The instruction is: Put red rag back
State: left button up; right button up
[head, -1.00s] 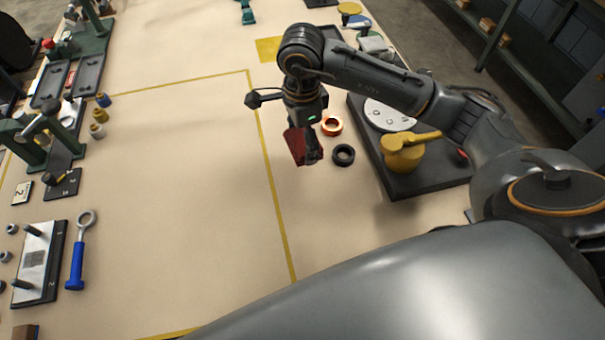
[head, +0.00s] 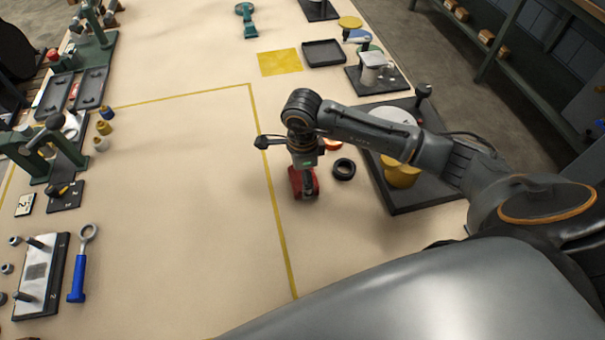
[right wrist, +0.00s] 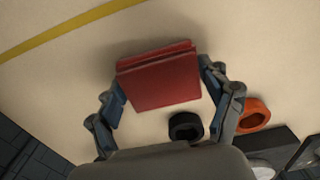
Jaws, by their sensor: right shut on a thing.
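The red rag (head: 296,183), a folded block, is held in my right gripper (head: 305,184), just right of the long yellow line on the bench. In the right wrist view the rag (right wrist: 160,84) spans the space between the two fingers of the gripper (right wrist: 163,83), which are shut on its sides. A shadow lies beside the rag; whether it touches the bench I cannot tell. My left gripper is not in view.
A black ring (head: 344,169) and an orange ring (head: 333,144) lie close right of the gripper. A dark tray (head: 405,202) with yellow parts is farther right. A yellow square (head: 280,62) is at the back. The taped area left is clear.

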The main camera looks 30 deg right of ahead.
jog(key=shift+f, duration=0.25)
jog(key=o, duration=1.1)
jog(key=shift+r, duration=0.15)
jog(key=shift+c, duration=0.2)
jog(key=shift+r, duration=0.25)
notch_tip(320, 180, up, 12)
jog(key=b, duration=0.2)
jog(key=shift+f, duration=0.15)
